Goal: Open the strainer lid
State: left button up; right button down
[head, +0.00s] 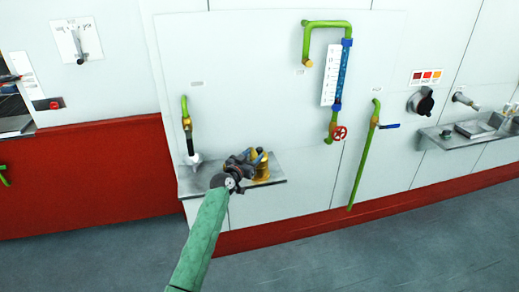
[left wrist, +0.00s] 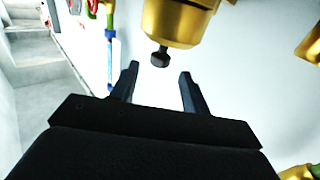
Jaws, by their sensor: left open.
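The brass strainer (head: 262,168) stands on the grey shelf (head: 205,185), partly hidden behind my left gripper (head: 252,158). In the left wrist view, a gold body (left wrist: 178,22) fills the top middle, with a short dark knob (left wrist: 160,57) sticking out of it towards my gripper. My left gripper (left wrist: 158,72) is open and empty. The knob appears in line with the gap between its fingertips, slightly beyond them, and neither finger visibly touches it. Whether the knob belongs to the lid I cannot tell. My right gripper is in neither view.
A green pipe with a dark lower section (head: 188,130) comes down to a white fitting at the shelf's left. A red handwheel (head: 340,132) and a blue-handled valve (head: 388,126) are to the right. The shelf's left front is bare, with open floor before it.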

aim_at(258, 151)
pick_arm(q)
jog(key=shift+p+x, duration=0.65)
jog(key=shift+x, duration=2.2)
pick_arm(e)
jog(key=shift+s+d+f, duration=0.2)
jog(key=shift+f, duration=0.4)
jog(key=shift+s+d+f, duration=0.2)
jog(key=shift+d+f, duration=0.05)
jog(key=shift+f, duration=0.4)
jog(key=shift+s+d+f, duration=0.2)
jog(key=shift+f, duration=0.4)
pick_arm(q)
grip_shut()
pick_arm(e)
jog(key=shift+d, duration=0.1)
